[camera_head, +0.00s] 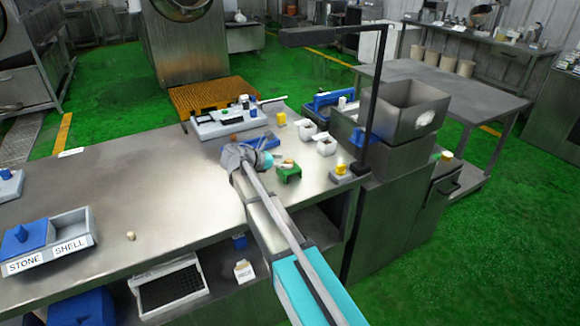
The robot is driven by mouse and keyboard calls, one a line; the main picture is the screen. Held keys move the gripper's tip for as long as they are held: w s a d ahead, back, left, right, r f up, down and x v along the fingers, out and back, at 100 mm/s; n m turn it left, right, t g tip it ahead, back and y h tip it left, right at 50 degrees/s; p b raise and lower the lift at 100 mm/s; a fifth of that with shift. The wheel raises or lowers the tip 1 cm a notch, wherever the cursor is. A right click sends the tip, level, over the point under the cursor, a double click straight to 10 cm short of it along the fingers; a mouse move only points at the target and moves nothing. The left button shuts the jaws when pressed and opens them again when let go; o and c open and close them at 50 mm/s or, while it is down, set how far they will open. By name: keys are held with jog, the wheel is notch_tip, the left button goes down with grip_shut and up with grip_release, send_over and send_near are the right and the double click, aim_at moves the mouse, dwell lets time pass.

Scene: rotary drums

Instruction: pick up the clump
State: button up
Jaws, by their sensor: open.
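A small brownish lump (288,163), likely the clump, sits on a small green stand (289,173) on the steel table. Another small tan lump (130,236) lies alone on the bare left part of the table. Both are too small to make out in detail. My gripper (265,159) is at the end of my arm over the table, just left of the green stand. It is open and appears empty. My wrist hides much of it, and its fingertips are hard to make out.
A blue-and-grey tray marked STONE and SHELL (70,243) sits at the table's left edge. Right of the stand are white cups (326,146), a black post (374,105) and a steel hopper (402,105). The table's left middle (165,190) is mostly clear.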

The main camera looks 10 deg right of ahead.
jog(key=shift+b+x, duration=0.35)
jog(key=shift+x, duration=1.05)
jog(key=c, duration=0.9)
jog(key=shift+c, duration=0.2)
jog(key=shift+r, duration=0.15)
notch_tip(320, 180, up, 2)
jog(key=p, duration=0.2)
jog(key=shift+r+p, duration=0.1)
jog(key=shift+p, duration=0.2)
jog(key=s+r+p, duration=1)
jog(key=s, duration=0.4)
jog(key=shift+r, duration=0.2)
